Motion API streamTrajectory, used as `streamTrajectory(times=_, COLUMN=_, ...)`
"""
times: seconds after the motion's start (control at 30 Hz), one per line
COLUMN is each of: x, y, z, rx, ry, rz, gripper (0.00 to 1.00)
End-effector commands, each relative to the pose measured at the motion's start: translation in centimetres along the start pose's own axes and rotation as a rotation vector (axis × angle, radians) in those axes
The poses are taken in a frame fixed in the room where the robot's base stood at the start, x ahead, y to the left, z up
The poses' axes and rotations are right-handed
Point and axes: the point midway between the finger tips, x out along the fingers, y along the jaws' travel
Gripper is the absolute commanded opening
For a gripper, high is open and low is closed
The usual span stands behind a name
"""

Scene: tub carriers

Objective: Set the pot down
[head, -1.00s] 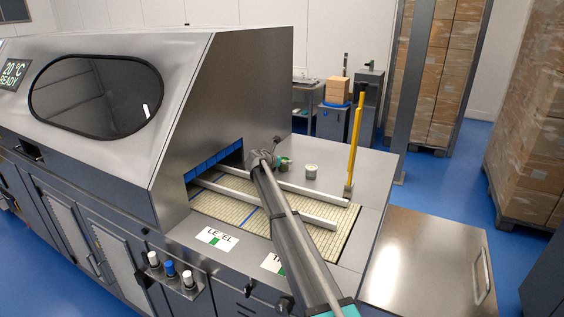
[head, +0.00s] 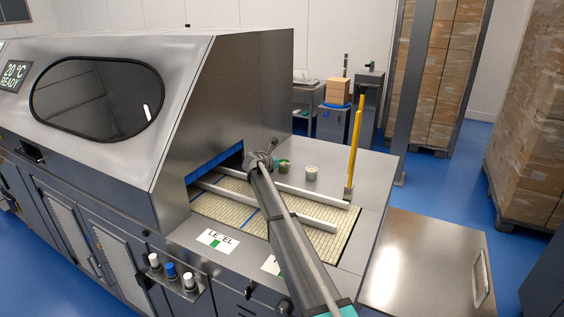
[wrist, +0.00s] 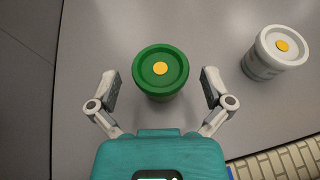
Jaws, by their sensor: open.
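The green pot (head: 285,167) stands upright on the grey metal top behind the belt, with an orange disc on its lid. In the wrist view the pot (wrist: 160,68) is between the two open fingers, with a gap on each side. My gripper (wrist: 160,88) is open and holds nothing. In the head view my gripper (head: 271,148) is beside and a little above the pot, with its fingers partly hidden by the wrist.
A white pot (head: 312,173) stands close to the right of the green pot. The belt (head: 245,205) with two pale rails (head: 300,190) lies in front. A yellow post (head: 354,150) rises at the right. The metal top is bare around the pots.

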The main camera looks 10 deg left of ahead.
Motion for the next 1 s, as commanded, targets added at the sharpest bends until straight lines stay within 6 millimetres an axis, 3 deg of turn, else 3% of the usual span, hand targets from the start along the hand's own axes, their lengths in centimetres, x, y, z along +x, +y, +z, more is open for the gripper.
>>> streamTrajectory(times=0.5, x=-8.3, y=-0.2, z=0.2, rx=-0.001, ry=-0.001, rz=0.0, gripper=1.0)
streamTrajectory(times=0.7, x=-9.8, y=-0.1, z=0.1, rx=0.0, ry=-0.001, rz=0.0, gripper=1.0)
streamTrajectory(times=1.0, x=-10.1, y=0.0, z=0.0, rx=0.0, ry=0.0, rz=-0.001, gripper=1.0)
